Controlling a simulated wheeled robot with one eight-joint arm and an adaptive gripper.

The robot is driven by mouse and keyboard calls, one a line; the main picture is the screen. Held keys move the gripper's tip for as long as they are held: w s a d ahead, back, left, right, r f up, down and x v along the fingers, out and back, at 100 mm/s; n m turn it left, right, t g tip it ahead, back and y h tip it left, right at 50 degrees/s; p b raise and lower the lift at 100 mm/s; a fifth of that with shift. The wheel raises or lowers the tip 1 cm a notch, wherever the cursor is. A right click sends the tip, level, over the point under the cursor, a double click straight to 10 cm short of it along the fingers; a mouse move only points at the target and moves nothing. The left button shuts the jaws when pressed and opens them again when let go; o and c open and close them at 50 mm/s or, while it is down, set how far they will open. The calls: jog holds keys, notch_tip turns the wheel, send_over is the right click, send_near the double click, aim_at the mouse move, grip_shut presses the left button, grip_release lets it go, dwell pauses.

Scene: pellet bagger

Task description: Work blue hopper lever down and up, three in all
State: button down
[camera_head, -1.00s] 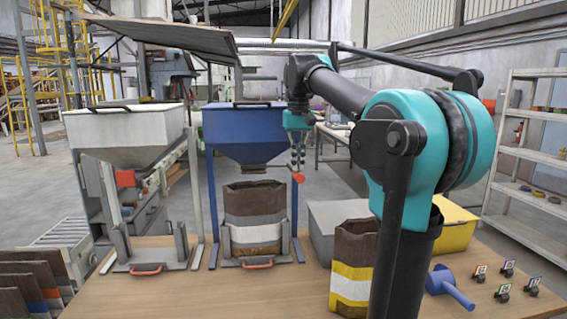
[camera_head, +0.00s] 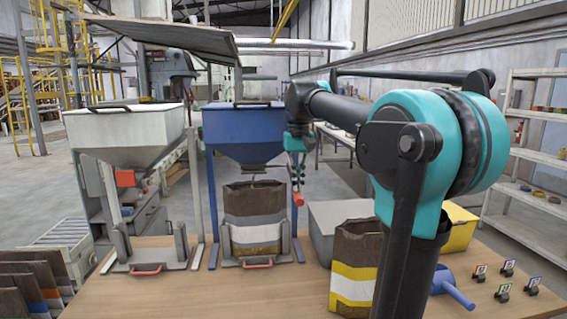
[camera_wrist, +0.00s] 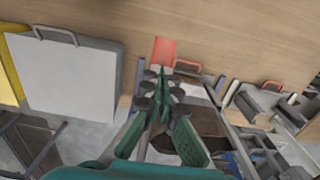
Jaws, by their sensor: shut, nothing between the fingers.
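The blue hopper (camera_head: 243,130) stands on blue legs in the middle of the head view. Its lever's red end (camera_head: 297,198) sits low, at the right blue leg; the red end also shows in the wrist view (camera_wrist: 163,50), just beyond my fingertips. My gripper (camera_head: 297,182) is shut and empty, pointing down directly above the red end. In the wrist view, my gripper (camera_wrist: 161,72) is very near it; contact cannot be told. A brown, white-banded bag (camera_head: 254,205) stands open under the hopper outlet, with a thin tan stream above its mouth.
A white hopper (camera_head: 125,130) stands to the left. A yellow-banded bag (camera_head: 355,270), a grey bin (camera_head: 325,220) and a blue scoop (camera_head: 450,286) are on the right of the bench. The front middle of the bench (camera_head: 215,295) is bare.

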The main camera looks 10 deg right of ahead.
notch_tip(320, 180, up, 17)
jog(key=w, duration=0.1)
jog(key=shift+w+r, duration=0.15)
jog(key=shift+w, duration=0.2)
dwell(0.6)
jog(key=f, duration=0.6)
jog(key=s+f, duration=0.1)
jog(key=f, duration=0.6)
jog(key=s+f, duration=0.1)
jog(key=f, duration=0.6)
notch_tip(320, 180, up, 20)
jog(key=w, duration=0.2)
dwell(0.3)
dwell(0.4)
jog(key=shift+r, duration=0.15)
dwell(3.2)
